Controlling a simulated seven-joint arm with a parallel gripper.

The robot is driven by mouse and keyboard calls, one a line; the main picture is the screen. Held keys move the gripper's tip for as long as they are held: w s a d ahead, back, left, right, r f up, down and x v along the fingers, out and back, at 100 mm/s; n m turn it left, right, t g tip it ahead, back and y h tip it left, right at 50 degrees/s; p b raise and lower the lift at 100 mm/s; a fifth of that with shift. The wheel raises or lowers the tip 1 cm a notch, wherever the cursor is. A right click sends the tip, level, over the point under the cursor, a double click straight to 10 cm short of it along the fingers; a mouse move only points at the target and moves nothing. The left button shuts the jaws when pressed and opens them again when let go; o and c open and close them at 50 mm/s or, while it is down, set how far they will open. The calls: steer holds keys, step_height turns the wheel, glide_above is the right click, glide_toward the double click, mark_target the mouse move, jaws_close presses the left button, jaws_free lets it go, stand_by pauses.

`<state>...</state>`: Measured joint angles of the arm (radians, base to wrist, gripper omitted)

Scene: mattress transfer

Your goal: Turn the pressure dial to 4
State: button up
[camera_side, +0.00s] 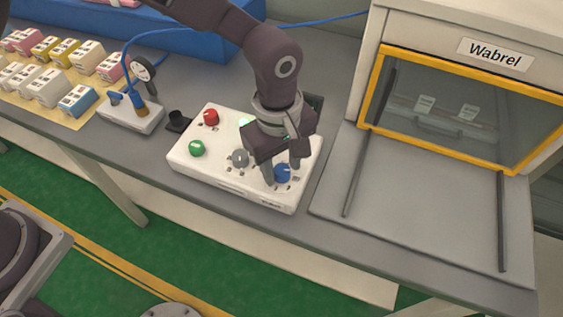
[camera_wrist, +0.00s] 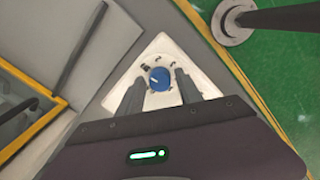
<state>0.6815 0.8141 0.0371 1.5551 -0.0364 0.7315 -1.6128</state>
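A white control box (camera_side: 212,170) lies on the grey bench, with a blue dial (camera_side: 283,173) near its front right corner. A grey dial (camera_side: 240,158), a green knob (camera_side: 196,148) and a red knob (camera_side: 211,117) are also on the box. My gripper (camera_side: 282,172) points down over the blue dial, its fingers apart on either side of it. In the wrist view the blue dial (camera_wrist: 159,79) shows a white pointer line and sits between and just beyond the two fingers (camera_wrist: 157,87). The markings around it are too small to read. Whether the fingers touch it I cannot tell.
A cabinet marked Wabrel (camera_side: 490,52) with a yellow-framed window stands at the right, above a grey plate with rails (camera_side: 420,210). A gauge unit (camera_side: 135,110) with a blue hose and several small boxes (camera_side: 45,85) are at the left.

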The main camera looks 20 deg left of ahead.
jaws_close()
